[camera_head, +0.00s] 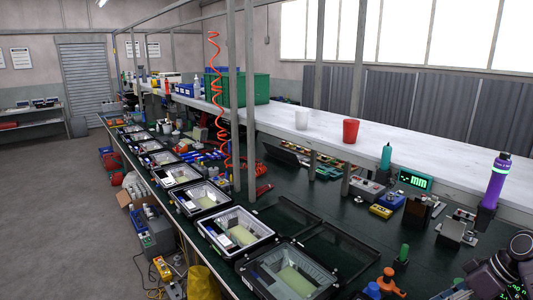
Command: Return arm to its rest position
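Dark jointed parts of what looks like my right arm show at the bottom right corner of the head view, over the near right end of the dark green bench (400,232). The frame edge cuts them off, and I cannot make out two separate fingertips or anything held. My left arm and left gripper are not in view. A row of open floodlight housings runs along the bench's front edge. The nearest housing (248,278) has a dark frame raised beside it, and the housing behind it (205,224) is also open.
Metal posts and a coiled orange hose (217,110) stand mid-bench. A purple-green bottle-shaped tool (496,182) stands at right.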

